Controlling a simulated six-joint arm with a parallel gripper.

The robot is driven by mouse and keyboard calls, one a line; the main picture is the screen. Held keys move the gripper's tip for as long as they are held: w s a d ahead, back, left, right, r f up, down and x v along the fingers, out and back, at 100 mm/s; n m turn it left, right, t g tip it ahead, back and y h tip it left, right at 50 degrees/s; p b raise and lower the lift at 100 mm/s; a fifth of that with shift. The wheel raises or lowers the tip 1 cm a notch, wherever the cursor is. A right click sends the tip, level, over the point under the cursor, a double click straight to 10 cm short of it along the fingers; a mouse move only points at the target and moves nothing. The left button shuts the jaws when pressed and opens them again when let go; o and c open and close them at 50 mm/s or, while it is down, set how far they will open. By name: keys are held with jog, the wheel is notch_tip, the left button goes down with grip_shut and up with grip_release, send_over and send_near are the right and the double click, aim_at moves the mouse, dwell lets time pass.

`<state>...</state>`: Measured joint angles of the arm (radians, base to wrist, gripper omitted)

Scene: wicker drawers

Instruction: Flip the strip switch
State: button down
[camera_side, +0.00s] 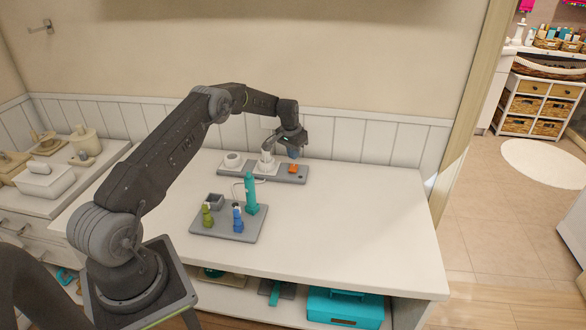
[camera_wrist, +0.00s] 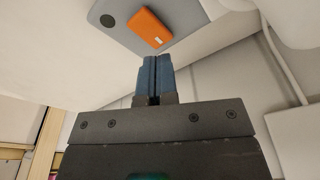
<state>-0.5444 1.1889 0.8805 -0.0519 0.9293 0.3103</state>
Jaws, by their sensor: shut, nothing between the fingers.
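The orange strip switch (camera_side: 293,169) sits near the right end of a grey strip (camera_side: 285,179) at the back of the white table. In the wrist view the orange switch (camera_wrist: 150,28) looks like a tilted rounded block on the grey strip (camera_wrist: 192,16), beside a dark round spot. My gripper (camera_side: 292,154) is above and just behind the switch in the side view. In the wrist view its blue fingers (camera_wrist: 155,60) are pressed together and empty, with their tips just below the switch in the picture. A gap shows between tips and switch there; contact is not visible.
A white device (camera_side: 266,164) and white round item (camera_side: 233,159) stand on the strip left of the switch. A grey tray (camera_side: 222,231) with teal (camera_side: 250,195), blue (camera_side: 238,221) and olive (camera_side: 207,216) items lies in front. The table's right side is clear.

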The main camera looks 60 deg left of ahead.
aim_at(295, 166)
jog(key=shift+r, duration=1.9)
jog(key=s+d+r+m+t, duration=0.1)
jog(key=s+d+r, duration=0.4)
jog(key=d+r, duration=0.6)
jog(key=s+d+r+t, duration=0.1)
jog(key=s+d+r, duration=0.4)
jog(key=d+r, duration=0.6)
jog(key=s+d+r+m, duration=0.1)
jog(key=s+d+r, duration=0.2)
jog(key=s, duration=0.3)
jog(key=s+d+r, duration=0.2)
jog(key=s+d, duration=0.1)
jog(key=s, duration=0.4)
jog(key=s+d+f+t, duration=0.1)
jog(key=s+d, duration=0.1)
jog(key=s, duration=0.4)
jog(key=s+d+f+m, duration=0.1)
jog(key=s+d+f, duration=0.1)
jog(key=s, duration=0.5)
jog(key=shift+s+d+f+t, duration=0.15)
jog(key=shift+d+t, duration=0.2)
jog(key=shift+t, duration=0.05)
jog(key=c, duration=1.8)
grip_release()
jog(key=shift+c, duration=0.2)
